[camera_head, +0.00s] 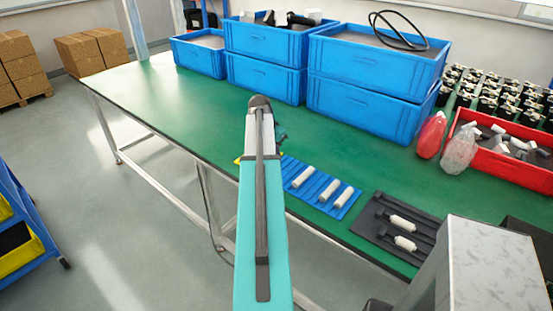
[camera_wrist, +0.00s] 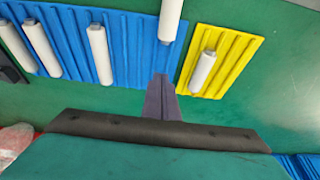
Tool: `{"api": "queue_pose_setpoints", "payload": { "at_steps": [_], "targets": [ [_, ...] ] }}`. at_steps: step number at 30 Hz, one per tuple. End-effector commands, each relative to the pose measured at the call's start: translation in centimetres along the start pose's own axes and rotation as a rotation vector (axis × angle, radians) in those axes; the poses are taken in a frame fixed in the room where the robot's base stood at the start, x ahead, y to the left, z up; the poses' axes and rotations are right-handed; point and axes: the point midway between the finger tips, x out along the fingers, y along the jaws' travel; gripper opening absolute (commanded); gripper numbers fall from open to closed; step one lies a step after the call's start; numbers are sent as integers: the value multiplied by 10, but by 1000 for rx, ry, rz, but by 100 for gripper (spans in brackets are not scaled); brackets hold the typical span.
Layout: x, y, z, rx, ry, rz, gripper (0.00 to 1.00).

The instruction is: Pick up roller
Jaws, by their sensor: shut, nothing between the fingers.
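In the wrist view, my gripper (camera_wrist: 160,78) points down with its dark fingers together and empty. A white roller (camera_wrist: 172,16) shows just past the fingertips at the top edge, over the right end of the blue ribbed tray (camera_wrist: 130,50); its upper part is cut off. Another white roller (camera_wrist: 99,55) lies left of the fingers in a tray groove, with two more further left. One roller (camera_wrist: 203,72) lies on the yellow ribbed tray (camera_wrist: 232,60) to the right. In the head view, my arm hides the gripper; several rollers (camera_head: 303,177) show on the blue tray (camera_head: 322,178).
A dark tray (camera_head: 380,238) with two white rollers sits to the right on the green table (camera_head: 180,110). Stacked blue crates (camera_head: 265,80) stand at the back. A red bin (camera_head: 520,170) and bagged items (camera_head: 431,136) are at the right. The table's left part is clear.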

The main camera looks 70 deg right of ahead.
Motion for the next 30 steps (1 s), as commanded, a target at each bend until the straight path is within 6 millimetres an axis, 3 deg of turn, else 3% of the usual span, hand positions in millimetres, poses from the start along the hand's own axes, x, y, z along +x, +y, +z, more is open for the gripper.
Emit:
{"api": "queue_pose_setpoints", "payload": {
  "at_steps": [12,25,30],
  "targets": [
    [-38,0,0,0,1,-1,0],
    [-44,-1,1,-2,0,0,0],
    [-43,-4,5,-8,-3,0,27]
  ]
}}
